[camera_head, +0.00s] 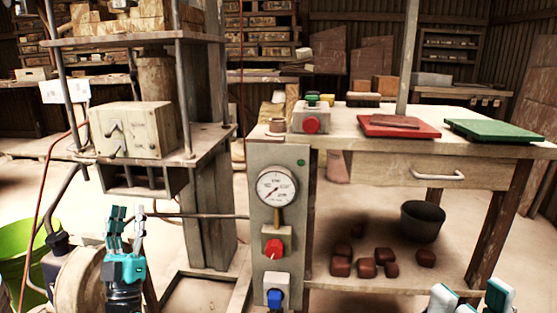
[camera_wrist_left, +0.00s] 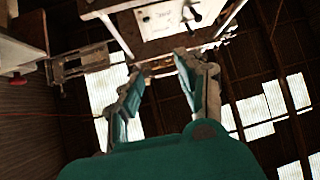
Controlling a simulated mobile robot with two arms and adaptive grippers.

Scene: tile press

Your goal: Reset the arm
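My left gripper (camera_head: 125,222) is teal and grey and points upward at the lower left of the head view. In the left wrist view its two fingers (camera_wrist_left: 157,90) stand apart with nothing between them. It is in front of and below the press's pale box with small levers (camera_head: 133,130), apart from it; that box also shows beyond the fingers in the left wrist view (camera_wrist_left: 180,17). My right gripper (camera_head: 470,297) shows only its fingertips at the bottom right edge of the head view. They are spread apart, with nothing seen between them.
A panel with a gauge (camera_head: 277,188), a red knob (camera_head: 274,249) and a blue knob (camera_head: 274,298) stands centrally. The workbench (camera_head: 350,143) holds a red button box (camera_head: 311,119), red tray (camera_head: 377,127) and green tray (camera_head: 490,131). A dark bucket (camera_head: 422,221) and reddish lumps (camera_head: 366,268) sit below.

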